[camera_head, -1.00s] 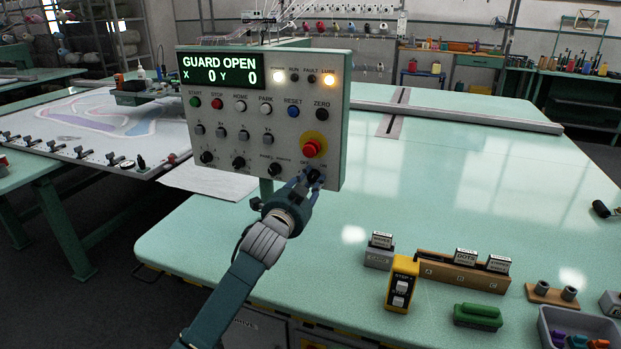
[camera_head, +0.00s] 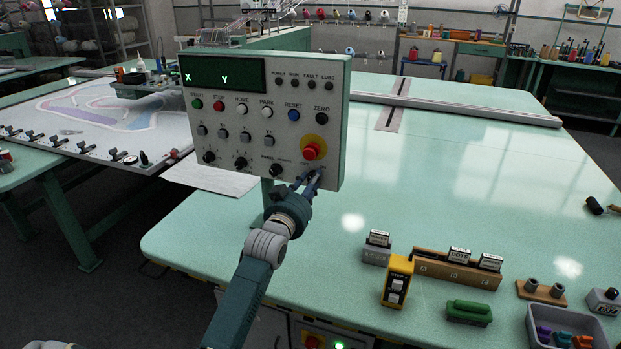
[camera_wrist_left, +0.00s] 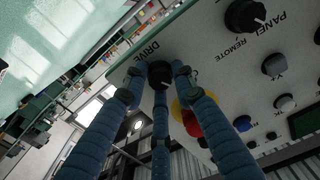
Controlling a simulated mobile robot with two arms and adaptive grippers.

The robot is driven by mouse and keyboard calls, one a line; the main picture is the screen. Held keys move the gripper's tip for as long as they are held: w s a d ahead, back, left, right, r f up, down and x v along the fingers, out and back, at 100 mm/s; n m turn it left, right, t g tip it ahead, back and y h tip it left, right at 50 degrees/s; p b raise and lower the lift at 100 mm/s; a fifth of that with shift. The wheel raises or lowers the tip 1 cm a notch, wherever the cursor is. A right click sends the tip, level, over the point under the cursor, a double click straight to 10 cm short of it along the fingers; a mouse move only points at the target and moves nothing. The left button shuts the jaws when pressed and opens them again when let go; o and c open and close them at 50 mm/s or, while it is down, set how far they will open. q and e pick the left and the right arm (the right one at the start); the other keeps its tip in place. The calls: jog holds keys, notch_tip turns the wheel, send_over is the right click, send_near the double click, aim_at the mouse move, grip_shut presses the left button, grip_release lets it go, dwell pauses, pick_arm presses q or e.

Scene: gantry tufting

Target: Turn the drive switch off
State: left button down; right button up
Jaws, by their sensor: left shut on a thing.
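The control panel (camera_head: 262,150) stands upright on a post at the near left of the table. The drive switch (camera_wrist_left: 160,75) is a black knob beside the word DRIVE in the left wrist view. My left gripper (camera_head: 312,178) reaches up to the panel's lower right corner, below the red emergency button (camera_head: 312,150). Its fingers are shut around the drive switch, and they mostly hide it in the head view. The display (camera_head: 222,72) shows only the letters X and Y, and the indicator lamps (camera_head: 303,84) above the buttons are dark. My right gripper is not in view.
A yellow pendant box (camera_head: 397,281), a wooden rack (camera_head: 455,268), a green block (camera_head: 468,313) and a grey bin (camera_head: 575,325) are on the table's near right. The middle of the green table (camera_head: 470,180) is clear. The PANEL/REMOTE knob (camera_wrist_left: 244,15) is close by.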

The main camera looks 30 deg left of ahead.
pick_arm(q)
jog(key=shift+n, duration=0.6)
jog(key=shift+f, duration=0.1)
jog(key=c, duration=1.4)
grip_release()
jog(key=v, duration=1.2)
